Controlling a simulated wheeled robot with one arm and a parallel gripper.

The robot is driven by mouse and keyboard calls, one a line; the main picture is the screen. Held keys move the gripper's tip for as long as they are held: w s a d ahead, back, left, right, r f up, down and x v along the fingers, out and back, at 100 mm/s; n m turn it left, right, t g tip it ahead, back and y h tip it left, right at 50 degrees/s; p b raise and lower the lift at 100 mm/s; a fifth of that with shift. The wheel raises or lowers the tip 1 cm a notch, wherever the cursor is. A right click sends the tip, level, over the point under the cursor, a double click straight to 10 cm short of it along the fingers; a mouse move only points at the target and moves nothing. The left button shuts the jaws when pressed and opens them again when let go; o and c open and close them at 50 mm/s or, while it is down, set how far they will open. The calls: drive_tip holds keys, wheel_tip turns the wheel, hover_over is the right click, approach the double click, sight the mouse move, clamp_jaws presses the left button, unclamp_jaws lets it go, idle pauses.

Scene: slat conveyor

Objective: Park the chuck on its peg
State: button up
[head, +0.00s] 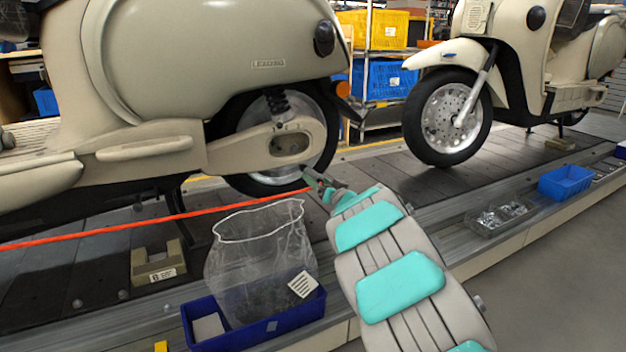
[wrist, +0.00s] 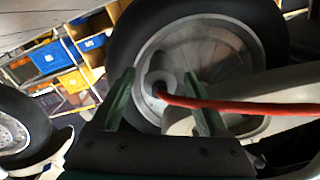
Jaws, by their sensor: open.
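A red hose (head: 150,226) runs from the left edge to just left of my gripper (head: 322,183) in the head view. In the wrist view the red hose (wrist: 240,105) comes in from the right and ends between the two green fingers of my gripper (wrist: 160,80). A short grey round piece (wrist: 160,66) shows at the hose end and may be the chuck. The fingers stand apart, one on each side of it, and I cannot tell if either touches it. The scooter's rear wheel (wrist: 205,50) is just behind. I cannot make out a peg.
A cream scooter (head: 150,90) stands on the slat conveyor (head: 90,265), with a second scooter (head: 545,60) at right. A blue bin (head: 255,336) with a clear bag (head: 260,250), a clear tray (head: 500,214) and a blue bin (head: 566,182) line the near edge.

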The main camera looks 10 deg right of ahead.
sight(309, 173)
drive_tip(key=p+x, duration=0.1)
drive_tip(key=x, duration=0.3)
drive_tip(key=shift+w+a+r, duration=0.15)
drive_tip(key=shift+w, duration=0.05)
drive_tip(key=shift+p+x, duration=0.5)
drive_tip(key=shift+x, duration=0.5)
drive_tip(key=shift+p, duration=0.9)
drive_tip(key=shift+c, duration=0.4)
clamp_jaws()
idle(0.5)
drive_tip(key=shift+s, duration=0.15)
idle(0.4)
